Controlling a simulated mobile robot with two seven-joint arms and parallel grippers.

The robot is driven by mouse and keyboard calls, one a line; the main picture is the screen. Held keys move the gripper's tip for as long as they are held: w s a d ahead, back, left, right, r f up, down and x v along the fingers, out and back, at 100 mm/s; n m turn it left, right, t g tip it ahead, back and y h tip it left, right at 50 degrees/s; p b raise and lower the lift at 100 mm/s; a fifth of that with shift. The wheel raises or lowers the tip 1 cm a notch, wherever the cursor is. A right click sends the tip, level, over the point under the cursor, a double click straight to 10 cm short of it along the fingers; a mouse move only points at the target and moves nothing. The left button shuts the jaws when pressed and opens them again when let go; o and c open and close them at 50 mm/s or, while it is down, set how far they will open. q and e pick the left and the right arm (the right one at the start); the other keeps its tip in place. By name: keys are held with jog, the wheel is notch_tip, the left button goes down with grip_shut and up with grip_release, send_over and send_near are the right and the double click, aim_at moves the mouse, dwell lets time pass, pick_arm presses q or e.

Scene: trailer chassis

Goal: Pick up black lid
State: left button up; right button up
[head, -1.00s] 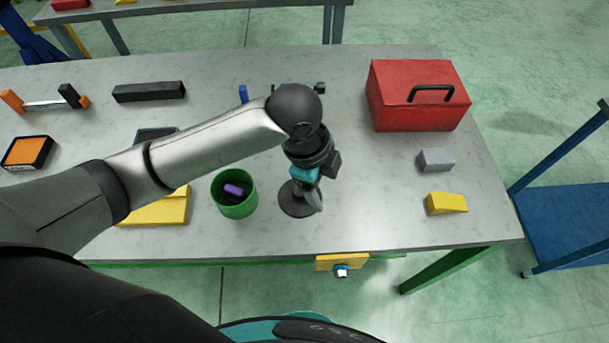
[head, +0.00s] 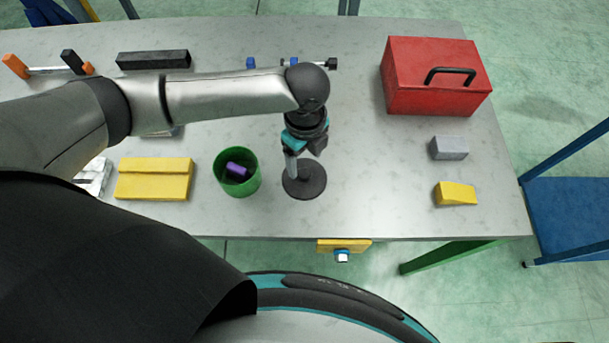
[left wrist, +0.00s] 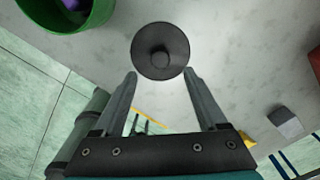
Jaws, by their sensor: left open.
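The black lid (head: 304,187) is a round dark disc lying on the grey table, right of the green bin. In the left wrist view the lid (left wrist: 160,42) shows whole, with a round knob at its middle, just beyond my fingertips. My left gripper (head: 293,172) is over the lid's far side in the head view, partly hidden by its own wrist. In the left wrist view my left gripper (left wrist: 160,73) is open, its two fingers apart with nothing between them. My right gripper is not in view.
The green bin (head: 250,183) holds a purple item (head: 236,170) close left of the lid. A yellow box (head: 154,185) lies farther left. A red toolbox (head: 400,90), a grey block (head: 449,148) and a yellow wedge (head: 456,194) stand at right. The table right of the lid is clear.

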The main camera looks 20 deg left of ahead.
aim_at(304, 173)
pick_arm(q)
jog(key=shift+w+a+f, duration=0.1)
jog(key=shift+f, duration=2.8)
jog(key=shift+c, duration=0.2)
grip_shut()
